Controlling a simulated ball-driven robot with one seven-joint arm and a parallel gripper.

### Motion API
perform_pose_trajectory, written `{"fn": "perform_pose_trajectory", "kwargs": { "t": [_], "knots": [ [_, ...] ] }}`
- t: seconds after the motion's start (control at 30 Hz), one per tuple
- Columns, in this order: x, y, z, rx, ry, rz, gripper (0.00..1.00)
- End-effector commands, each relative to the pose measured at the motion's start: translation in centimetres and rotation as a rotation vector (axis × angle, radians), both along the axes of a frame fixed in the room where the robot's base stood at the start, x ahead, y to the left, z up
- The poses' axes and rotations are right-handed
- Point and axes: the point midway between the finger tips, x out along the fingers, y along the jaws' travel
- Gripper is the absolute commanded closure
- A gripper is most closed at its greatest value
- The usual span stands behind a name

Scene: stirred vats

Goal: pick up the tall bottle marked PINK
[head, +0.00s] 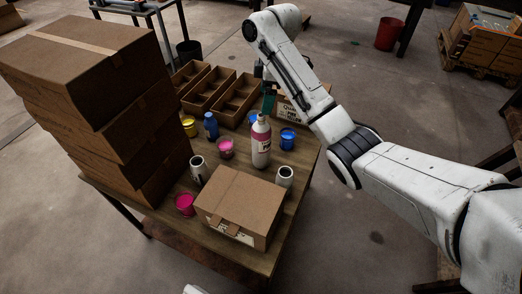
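A tall white bottle (261,142) with a pinkish label and a pale top stands upright on the wooden table (262,238). The writing on its label is too small to read. My gripper (268,103) is just above and behind the bottle's top in the head view, with a teal part pointing down. It is partly hidden by my own arm, and I cannot tell whether its fingers are apart or whether it touches the bottle. A smaller blue bottle (211,126) stands to the left.
Stacked cardboard boxes (95,85) rise at the table's left. A closed box (240,205) lies in front. Around the bottle are a pink cup (226,149), a blue cup (287,139), a yellow cup (190,127), a magenta cup (185,205) and two white cans (199,171), (285,177). Divided trays (238,100) stand behind.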

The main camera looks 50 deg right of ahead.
Motion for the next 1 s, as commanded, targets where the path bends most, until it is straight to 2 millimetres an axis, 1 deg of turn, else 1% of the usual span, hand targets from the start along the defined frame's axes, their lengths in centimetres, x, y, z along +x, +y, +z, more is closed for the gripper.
{"fn": "perform_pose_trajectory", "kwargs": {
  "t": [0.03,0.2,0.33,0.57,0.8,0.9,1.0],
  "knots": [
    [0.1,0.3,-1.2,0.002,0.002,0.002,0.06],
    [0.3,0.5,-3.6,0.001,0.0,0.001,0.06],
    [0.5,0.7,-4.7,0.002,-0.001,0.0,0.06],
    [0.5,0.9,-5.6,0.001,0.0,0.0,0.06],
    [0.7,1.6,-8.7,0.001,0.002,-0.001,0.06],
    [0.8,1.7,-9.7,0.002,0.0,-0.001,0.06],
    [0.9,1.7,-10.1,0.001,-0.001,-0.001,0.06]
  ]
}}
